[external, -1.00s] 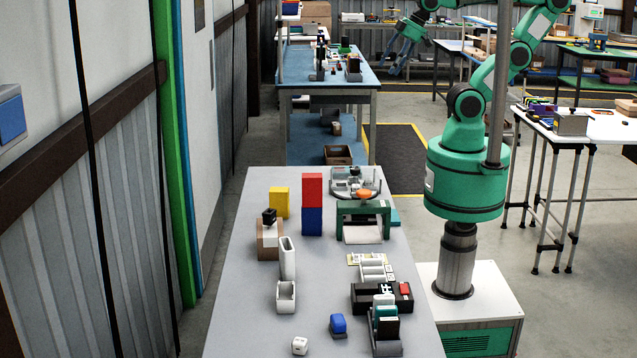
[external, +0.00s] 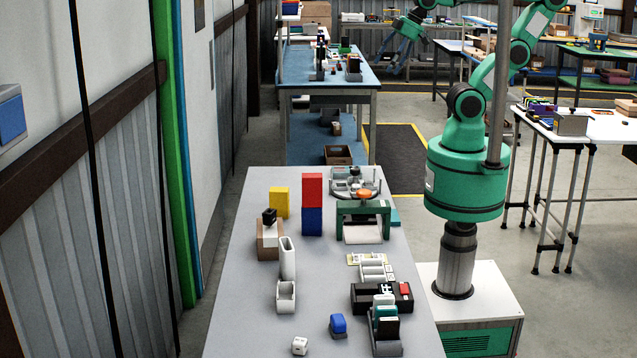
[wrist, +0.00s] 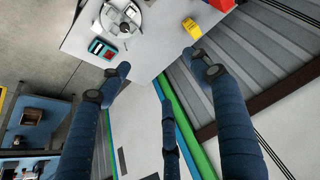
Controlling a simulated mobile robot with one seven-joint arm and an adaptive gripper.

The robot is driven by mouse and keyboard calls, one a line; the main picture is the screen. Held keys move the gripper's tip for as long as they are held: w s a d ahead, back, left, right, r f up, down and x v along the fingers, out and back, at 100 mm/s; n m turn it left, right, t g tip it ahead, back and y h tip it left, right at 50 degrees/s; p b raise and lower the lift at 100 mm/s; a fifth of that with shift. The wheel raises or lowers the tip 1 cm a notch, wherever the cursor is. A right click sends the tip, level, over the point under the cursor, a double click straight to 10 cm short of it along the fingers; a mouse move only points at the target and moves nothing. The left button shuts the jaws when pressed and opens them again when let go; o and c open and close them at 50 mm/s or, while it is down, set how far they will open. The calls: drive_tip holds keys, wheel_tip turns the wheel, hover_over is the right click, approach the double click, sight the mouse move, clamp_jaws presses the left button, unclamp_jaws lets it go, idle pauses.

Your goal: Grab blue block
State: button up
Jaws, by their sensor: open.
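The blue block (external: 312,221) stands on the table in the external view, with a red block (external: 312,189) stacked directly on top of it. A yellow block (external: 279,203) stands to their left. My gripper (external: 393,66) is high beyond the table's far right corner, well apart from the blocks. In the wrist view my gripper's fingers (wrist: 155,78) are spread wide with nothing between them. The yellow block (wrist: 192,28) and part of the red block (wrist: 222,4) show at the top there. I cannot make out the blue block in that view.
A round tray (external: 376,192) with small items and a green arch (external: 364,208) stand right of the stack. A wooden box with a black cube (external: 269,216) sits to its left. White holders (external: 287,259) are nearer. The table's left edge strip is clear.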

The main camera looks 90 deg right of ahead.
drive_tip(key=w+a+r+m+g+y, duration=0.1)
drive_tip(key=w+a+r+m+y, duration=0.2)
drive_tip(key=w+a, duration=1.35)
drive_tip(key=w+a+f+m+g+p, duration=0.1)
drive_tip(key=w+a+f+m, duration=0.25)
drive_tip(key=w+a, duration=0.5)
drive_tip(key=w+a+f+m+g+p, duration=0.15)
drive_tip(key=w+a+f, duration=0.3)
drive_tip(key=a, duration=0.75)
drive_tip(key=w+a+f+m, duration=0.1)
drive_tip(key=a+f, duration=0.4)
drive_tip(key=a, duration=0.3)
drive_tip(key=a+f+m+g+y, duration=0.1)
drive_tip(key=a+f+m, duration=0.1)
drive_tip(key=a+f, duration=0.35)
drive_tip(key=w+a+f+m, duration=0.1)
drive_tip(key=a+f, duration=0.2)
drive_tip(key=a, duration=0.6)
drive_tip(key=s+a+f+m+g, duration=0.1)
drive_tip(key=s+a+f, duration=0.3)
drive_tip(key=a+f, duration=0.5)
drive_tip(key=s+a+f+m+g, duration=0.1)
drive_tip(key=s+a+f, duration=0.3)
drive_tip(key=a+f, duration=0.6)
drive_tip(key=shift+s+a+f+m+p, duration=0.15)
drive_tip(key=shift+a+f+m+p, duration=0.25)
drive_tip(key=shift+m, duration=0.5)
drive_tip(key=b, duration=0.1)
approach(341, 316)
drive_tip(key=shift+x, duration=2.6)
